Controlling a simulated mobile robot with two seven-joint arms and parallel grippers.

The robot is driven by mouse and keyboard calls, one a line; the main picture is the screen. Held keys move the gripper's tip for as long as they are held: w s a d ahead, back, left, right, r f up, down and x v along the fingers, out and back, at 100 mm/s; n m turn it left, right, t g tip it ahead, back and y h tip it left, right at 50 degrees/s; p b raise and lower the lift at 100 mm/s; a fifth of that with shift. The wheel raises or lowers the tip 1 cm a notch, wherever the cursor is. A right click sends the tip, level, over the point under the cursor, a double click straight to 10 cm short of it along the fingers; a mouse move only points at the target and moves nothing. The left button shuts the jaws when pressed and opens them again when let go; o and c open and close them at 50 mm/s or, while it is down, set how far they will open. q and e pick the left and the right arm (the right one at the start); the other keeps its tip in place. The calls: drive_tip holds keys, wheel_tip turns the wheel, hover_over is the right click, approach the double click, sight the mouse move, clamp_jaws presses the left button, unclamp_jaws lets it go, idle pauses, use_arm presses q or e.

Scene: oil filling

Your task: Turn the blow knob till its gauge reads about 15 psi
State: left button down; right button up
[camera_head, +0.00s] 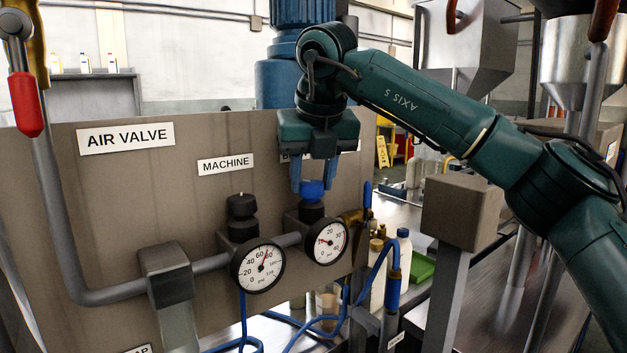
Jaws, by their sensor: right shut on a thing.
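The blow knob (311,190) is blue-topped and sits on a black regulator on the panel's right side. My right gripper (311,178) comes down from above and is shut on this knob, with its blue fingers around the top. The gauge (326,242) below it has a white face, and its red needle points to the left, below the 20 mark; the exact reading is too small to tell. The label behind the gripper is mostly hidden. My left gripper is not in view.
To the left stands the machine regulator with a black knob (241,206) and its own gauge (258,266). A grey pipe (110,294) and a red-handled lever (26,104) are at far left. A grey block on a post (461,212) stands under my right arm. Blue hoses (330,322) hang below.

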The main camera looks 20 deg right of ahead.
drive_tip(key=shift+m+h, duration=0.3)
drive_tip(key=shift+m, duration=0.5)
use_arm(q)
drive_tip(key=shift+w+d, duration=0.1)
use_arm(e)
drive_tip(key=shift+a+m+h, duration=0.1)
drive_tip(key=shift+m+h, duration=0.4)
drive_tip(key=shift+m, duration=0.8)
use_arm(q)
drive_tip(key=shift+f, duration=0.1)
use_arm(e)
drive_tip(key=o, duration=1)
drive_tip(key=shift+g, duration=0.3)
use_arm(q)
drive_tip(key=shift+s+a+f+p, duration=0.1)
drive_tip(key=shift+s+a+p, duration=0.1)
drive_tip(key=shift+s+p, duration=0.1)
use_arm(e)
drive_tip(key=v, duration=1.3)
